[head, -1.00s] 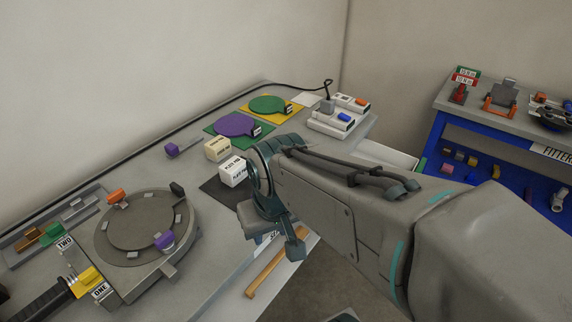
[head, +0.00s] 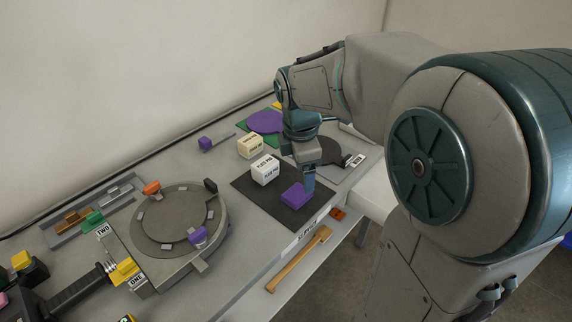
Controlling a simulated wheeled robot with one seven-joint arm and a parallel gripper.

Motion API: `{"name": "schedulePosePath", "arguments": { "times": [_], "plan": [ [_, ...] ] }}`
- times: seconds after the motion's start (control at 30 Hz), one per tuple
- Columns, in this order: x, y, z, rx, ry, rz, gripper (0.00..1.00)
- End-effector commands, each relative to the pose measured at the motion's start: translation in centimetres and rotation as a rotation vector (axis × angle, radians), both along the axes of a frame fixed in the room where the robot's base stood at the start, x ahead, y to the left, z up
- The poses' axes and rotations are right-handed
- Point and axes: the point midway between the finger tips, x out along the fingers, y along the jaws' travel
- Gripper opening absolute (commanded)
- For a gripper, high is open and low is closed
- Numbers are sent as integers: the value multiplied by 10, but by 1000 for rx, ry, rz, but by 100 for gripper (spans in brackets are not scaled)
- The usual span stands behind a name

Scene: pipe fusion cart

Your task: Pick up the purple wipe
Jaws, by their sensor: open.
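The purple wipe (head: 295,196) is a small flat purple block lying on a black mat (head: 262,205) near the front edge of the bench. My gripper (head: 308,186) points down at the wipe's right side, with its fingertips low over the mat. It is open. One finger shows in front, beside the wipe; the other is hidden, so I cannot tell whether the wipe lies between the fingers or whether they touch it.
A white labelled box (head: 265,172) stands on the mat's back part, with a cream box (head: 249,147) behind it. A dark round paddle (head: 322,152) lies behind my gripper. A round turntable fixture (head: 178,222) is at left. A wooden bar (head: 298,260) lies below the bench edge.

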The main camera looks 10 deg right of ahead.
Motion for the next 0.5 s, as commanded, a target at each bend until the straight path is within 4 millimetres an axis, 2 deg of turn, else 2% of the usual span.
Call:
{"name": "schedulePosePath", "arguments": {
  "times": [0.1,0.2,0.33,0.5],
  "plan": [
    [24,2,0,-31,42,239,80],
    [37,3,-2,-48,69,399,80],
    [48,5,-4,-60,90,531,80],
    [53,4,-15,-66,101,589,80]
  ]
}}
